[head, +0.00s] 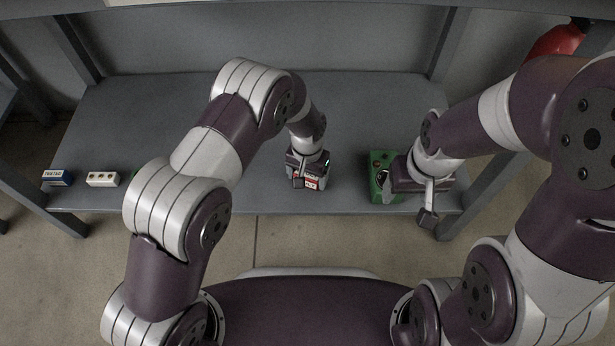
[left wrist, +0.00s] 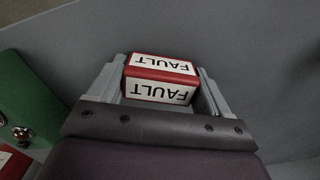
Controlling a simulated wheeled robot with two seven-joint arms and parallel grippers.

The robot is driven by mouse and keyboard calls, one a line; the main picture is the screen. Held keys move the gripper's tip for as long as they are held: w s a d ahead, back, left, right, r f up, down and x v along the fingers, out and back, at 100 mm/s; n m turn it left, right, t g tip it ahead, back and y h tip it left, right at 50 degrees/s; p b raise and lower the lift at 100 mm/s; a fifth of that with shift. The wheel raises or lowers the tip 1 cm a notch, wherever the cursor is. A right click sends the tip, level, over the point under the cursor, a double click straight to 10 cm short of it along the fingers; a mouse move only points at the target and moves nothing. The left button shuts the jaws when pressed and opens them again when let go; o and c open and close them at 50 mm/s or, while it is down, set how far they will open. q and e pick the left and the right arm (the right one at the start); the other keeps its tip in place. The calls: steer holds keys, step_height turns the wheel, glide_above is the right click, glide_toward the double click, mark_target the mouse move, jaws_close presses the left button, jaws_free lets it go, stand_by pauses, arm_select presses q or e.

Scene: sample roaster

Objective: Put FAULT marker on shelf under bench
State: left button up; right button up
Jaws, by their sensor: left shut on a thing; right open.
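The FAULT marker is a red block with white labels reading FAULT. In the left wrist view the marker (left wrist: 158,92) sits between the two grey fingers of my left gripper (left wrist: 165,85), which is shut on it. In the head view my left gripper (head: 307,181) is over the front part of the grey shelf (head: 200,90) under the bench, and only a little red and white of the marker shows. I cannot tell whether the marker touches the shelf. My right gripper (head: 428,204) is open at the shelf's front edge, beside a green box.
The green box (head: 379,162) stands right of my left gripper; it also shows in the left wrist view (left wrist: 25,100). A blue and white TESTED marker (head: 57,177) and a white block (head: 102,179) lie at the shelf's left end. The shelf's back is clear.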

arm_select(q)
steer(key=shift+f, duration=0.15)
steer(key=o, duration=1.1)
step_height(320, 180, up, 8)
steer(key=p, duration=0.5)
